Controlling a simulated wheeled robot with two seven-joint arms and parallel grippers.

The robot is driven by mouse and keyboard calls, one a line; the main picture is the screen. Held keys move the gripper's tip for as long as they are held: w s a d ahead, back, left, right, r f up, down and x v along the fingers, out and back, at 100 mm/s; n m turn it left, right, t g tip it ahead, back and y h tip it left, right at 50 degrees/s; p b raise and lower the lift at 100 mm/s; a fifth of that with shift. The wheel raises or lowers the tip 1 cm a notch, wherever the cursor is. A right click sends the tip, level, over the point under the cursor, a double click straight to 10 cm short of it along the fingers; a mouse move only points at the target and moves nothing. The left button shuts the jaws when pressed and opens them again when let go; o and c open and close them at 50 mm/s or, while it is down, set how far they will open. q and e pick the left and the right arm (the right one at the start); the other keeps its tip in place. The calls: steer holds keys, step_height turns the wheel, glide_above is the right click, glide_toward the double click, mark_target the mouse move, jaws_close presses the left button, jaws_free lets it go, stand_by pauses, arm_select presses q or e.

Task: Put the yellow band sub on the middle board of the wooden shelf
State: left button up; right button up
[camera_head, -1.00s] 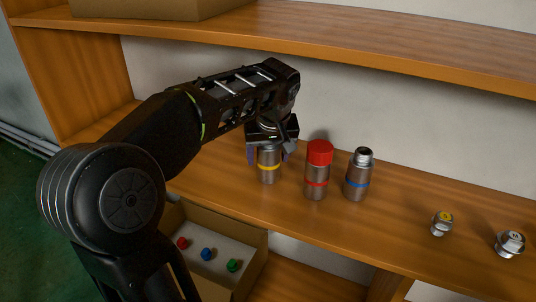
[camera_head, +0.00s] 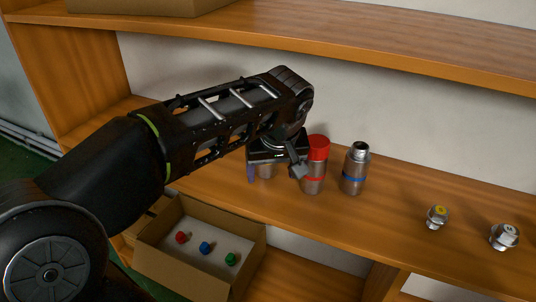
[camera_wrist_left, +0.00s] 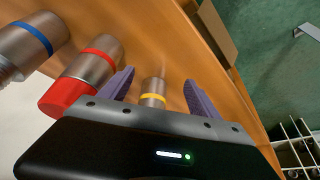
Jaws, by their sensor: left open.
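The yellow band sub (camera_head: 266,172) stands upright on the middle board (camera_head: 300,212) of the wooden shelf, partly hidden behind my left gripper in the head view. In the left wrist view the sub (camera_wrist_left: 153,88) shows its yellow band and sits between the two purple fingers, with gaps on both sides. My left gripper (camera_head: 275,174) is open, just in front of and over the sub; its fingers (camera_wrist_left: 160,92) do not appear to touch it. My right gripper is not in view.
A red-capped sub (camera_head: 314,175) and a blue band sub (camera_head: 354,172) stand close to the right. Two small metal fittings (camera_head: 437,217) (camera_head: 503,237) lie farther right. A cardboard box (camera_head: 172,265) with coloured plugs is below. The upper board (camera_head: 350,48) overhangs.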

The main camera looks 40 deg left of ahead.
arm_select(q)
steer(key=shift+s+d, duration=0.9)
steer(key=shift+d, duration=0.3)
